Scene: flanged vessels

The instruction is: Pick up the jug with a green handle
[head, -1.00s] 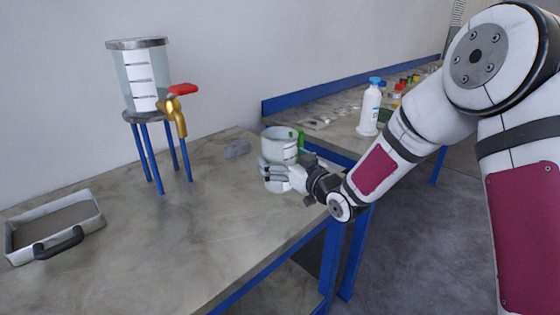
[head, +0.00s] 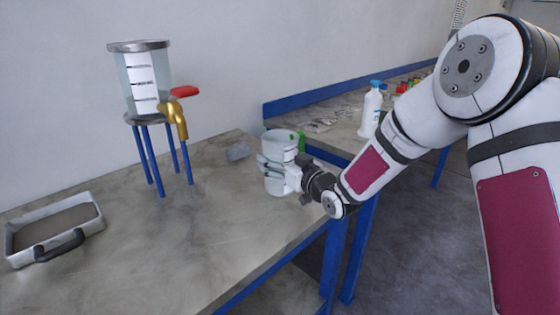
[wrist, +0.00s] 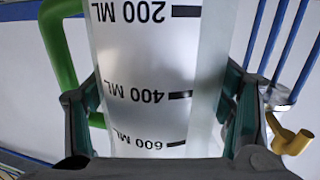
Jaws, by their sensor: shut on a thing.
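In the wrist view the jug (wrist: 150,70) fills the middle, with the green handle (wrist: 60,50) at left. My gripper (head: 277,171) is shut around the jug's body, one finger on each side. The wrist view shows the fingers (wrist: 165,95) against both sides. The jug looks upright. I cannot tell whether its base is clear of the table.
A tank (head: 140,80) with a brass tap (head: 175,118) and red lever stands on blue legs at the back left. A grey tray (head: 100,218) lies at far left. A white bottle (head: 371,110) stands on the back table.

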